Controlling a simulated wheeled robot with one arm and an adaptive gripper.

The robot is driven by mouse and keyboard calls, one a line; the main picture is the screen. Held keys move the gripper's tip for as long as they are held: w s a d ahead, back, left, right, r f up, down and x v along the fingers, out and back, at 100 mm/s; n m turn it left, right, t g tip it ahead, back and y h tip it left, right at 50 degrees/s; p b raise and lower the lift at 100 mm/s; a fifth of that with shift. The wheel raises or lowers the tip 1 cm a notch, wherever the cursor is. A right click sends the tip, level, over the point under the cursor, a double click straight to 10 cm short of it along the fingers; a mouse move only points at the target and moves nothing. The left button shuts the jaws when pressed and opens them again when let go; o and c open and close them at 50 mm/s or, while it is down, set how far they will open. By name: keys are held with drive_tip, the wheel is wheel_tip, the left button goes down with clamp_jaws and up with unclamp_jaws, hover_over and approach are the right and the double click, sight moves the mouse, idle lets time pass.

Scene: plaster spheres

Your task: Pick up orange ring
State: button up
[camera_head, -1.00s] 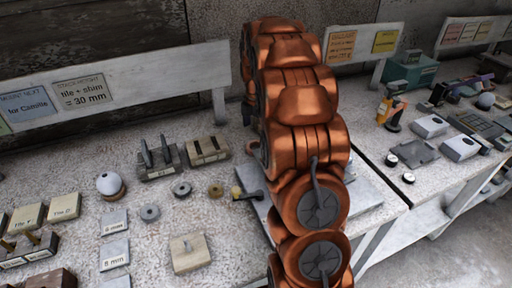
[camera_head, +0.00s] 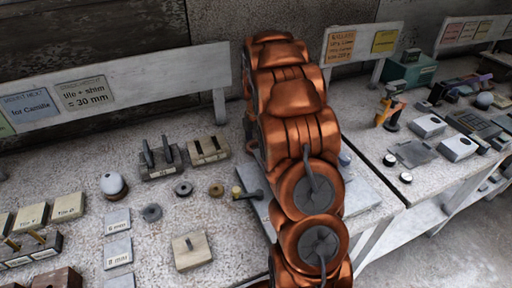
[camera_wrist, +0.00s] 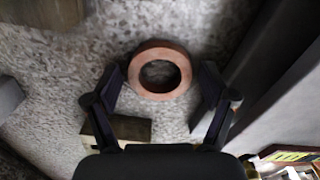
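The orange ring (camera_wrist: 160,48) lies on the speckled surface in the wrist view, with its hole facing the camera. My gripper (camera_wrist: 161,84) is open, with one dark finger on the left of the ring and one on the right. Gaps show between the fingers and the ring, and the fingers hold nothing. How far the fingertips are above the surface I cannot tell. In the head view my arm hides the gripper, and I cannot make out the orange ring there.
A tan block (camera_wrist: 130,127) lies near the left finger, and a dark edge runs along the right.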

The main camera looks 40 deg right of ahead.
drive_tip(key=c, duration=0.6)
